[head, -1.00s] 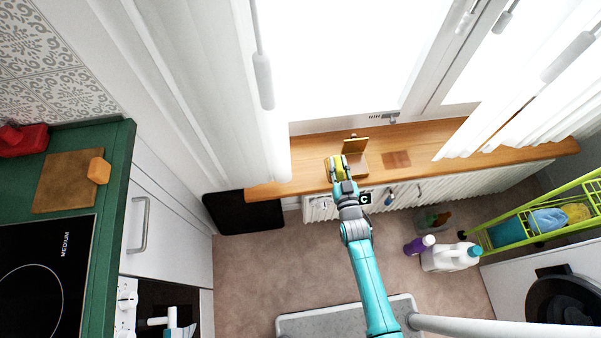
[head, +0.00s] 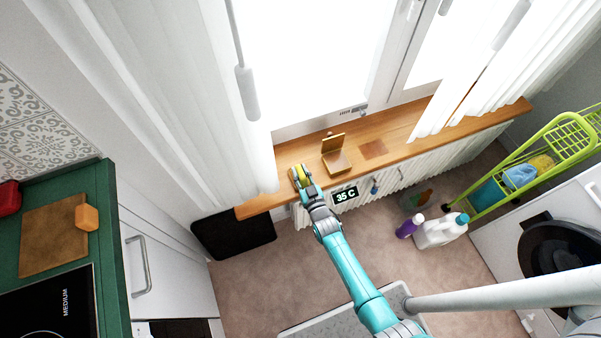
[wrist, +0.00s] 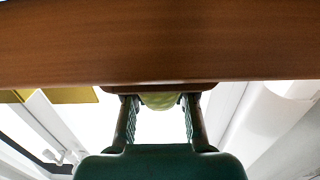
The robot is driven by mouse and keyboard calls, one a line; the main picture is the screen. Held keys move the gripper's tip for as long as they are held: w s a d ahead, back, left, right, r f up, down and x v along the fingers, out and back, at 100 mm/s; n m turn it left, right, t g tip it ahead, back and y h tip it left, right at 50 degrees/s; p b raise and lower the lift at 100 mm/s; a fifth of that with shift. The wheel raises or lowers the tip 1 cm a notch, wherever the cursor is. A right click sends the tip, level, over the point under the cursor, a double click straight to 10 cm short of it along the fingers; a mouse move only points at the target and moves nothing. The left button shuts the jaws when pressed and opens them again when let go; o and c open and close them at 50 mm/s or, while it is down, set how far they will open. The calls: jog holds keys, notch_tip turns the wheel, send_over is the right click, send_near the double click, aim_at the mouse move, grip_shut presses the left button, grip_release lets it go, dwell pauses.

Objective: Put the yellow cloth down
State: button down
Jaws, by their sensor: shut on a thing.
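The yellow cloth shows as a small yellow patch at the fingertips in the head view (head: 295,174) and as a yellow-green bulge between the fingers in the wrist view (wrist: 160,101). My gripper (head: 301,178) is shut on it over the left part of the wooden window sill (head: 405,122). In the wrist view the sill (wrist: 160,40) fills the top, close to the fingertips. Most of the cloth is hidden by the fingers; I cannot tell if it touches the sill.
A small box with an open lid (head: 337,160) stands right of my gripper on the sill. A brown square (head: 373,149) lies beyond it. A white curtain (head: 225,110) hangs close on the left. Bottles (head: 440,230) and a green trolley (head: 545,150) stand at the right.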

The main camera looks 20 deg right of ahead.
jog(key=shift+f, duration=0.3)
jog(key=c, duration=0.9)
grip_release()
jog(key=shift+c, duration=0.2)
jog(key=shift+r, duration=0.15)
jog(key=s, duration=1.2)
jog(key=shift+r, duration=0.3)
jog(key=shift+s, duration=0.1)
jog(key=s+r, duration=0.4)
jog(key=s, duration=0.8)
jog(key=s+r+g, duration=0.1)
jog(key=s+r, duration=0.8)
jog(key=r, duration=0.3)
jog(key=s+r+g, duration=0.1)
jog(key=s+r, duration=0.9)
jog(key=r, duration=0.3)
jog(key=shift+g, duration=0.3)
